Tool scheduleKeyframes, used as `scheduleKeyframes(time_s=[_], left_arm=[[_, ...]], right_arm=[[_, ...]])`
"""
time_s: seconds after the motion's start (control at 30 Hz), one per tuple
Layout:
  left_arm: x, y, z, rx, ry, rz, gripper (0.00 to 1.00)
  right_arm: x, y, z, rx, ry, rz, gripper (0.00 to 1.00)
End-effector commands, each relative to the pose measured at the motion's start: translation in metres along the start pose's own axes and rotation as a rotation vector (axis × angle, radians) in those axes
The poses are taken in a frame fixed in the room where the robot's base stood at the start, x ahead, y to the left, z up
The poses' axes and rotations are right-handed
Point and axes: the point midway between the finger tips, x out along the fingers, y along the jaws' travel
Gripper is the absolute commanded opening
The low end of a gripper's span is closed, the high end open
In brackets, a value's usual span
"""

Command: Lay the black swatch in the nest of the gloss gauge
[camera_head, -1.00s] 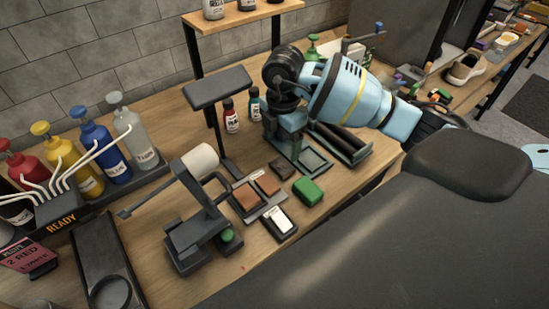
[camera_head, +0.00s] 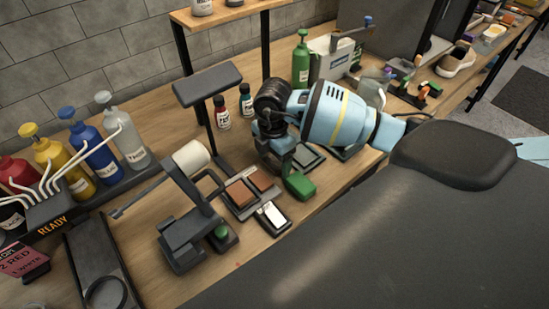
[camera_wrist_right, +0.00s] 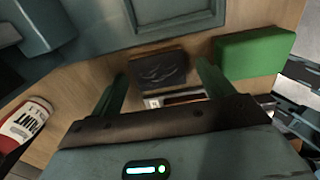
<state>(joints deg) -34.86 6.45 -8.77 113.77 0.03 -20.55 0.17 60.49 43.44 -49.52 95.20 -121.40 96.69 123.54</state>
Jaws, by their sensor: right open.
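A dark block with a scuffed top, apparently the black swatch (camera_wrist_right: 160,70), lies on the wooden bench in the right wrist view. My right gripper (camera_head: 284,170) hides it in the head view. The gripper (camera_wrist_right: 163,88) is open and points down, one finger toward each side of the block; I cannot tell whether they touch it. My left gripper is not in view.
A green block (camera_head: 299,186) sits close to the right gripper; it also shows in the wrist view (camera_wrist_right: 255,52). Brown swatches (camera_head: 240,193) lie on a tray to the left. A black lever stand (camera_head: 182,240) and a tall dark post (camera_head: 222,125) stand nearby.

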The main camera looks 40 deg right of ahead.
Motion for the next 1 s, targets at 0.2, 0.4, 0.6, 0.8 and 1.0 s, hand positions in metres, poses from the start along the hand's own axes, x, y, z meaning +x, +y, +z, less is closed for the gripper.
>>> scheduleKeyframes(time_s=[0.2, 0.4, 0.6, 0.8, 1.0], left_arm=[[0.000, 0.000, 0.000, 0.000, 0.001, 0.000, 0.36], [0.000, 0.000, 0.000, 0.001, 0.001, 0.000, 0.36], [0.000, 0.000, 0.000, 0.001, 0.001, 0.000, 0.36], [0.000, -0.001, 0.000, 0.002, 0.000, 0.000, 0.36], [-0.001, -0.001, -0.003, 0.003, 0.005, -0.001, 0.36]], right_arm=[[0.001, 0.000, 0.000, 0.000, 0.000, 0.001, 0.80], [0.000, 0.000, 0.000, 0.000, 0.000, 0.002, 0.56], [0.000, 0.001, 0.000, 0.000, 0.000, 0.002, 0.30], [-0.001, 0.001, 0.000, 0.000, 0.000, 0.002, 0.29], [-0.020, 0.002, 0.000, 0.001, 0.000, 0.007, 0.29]])
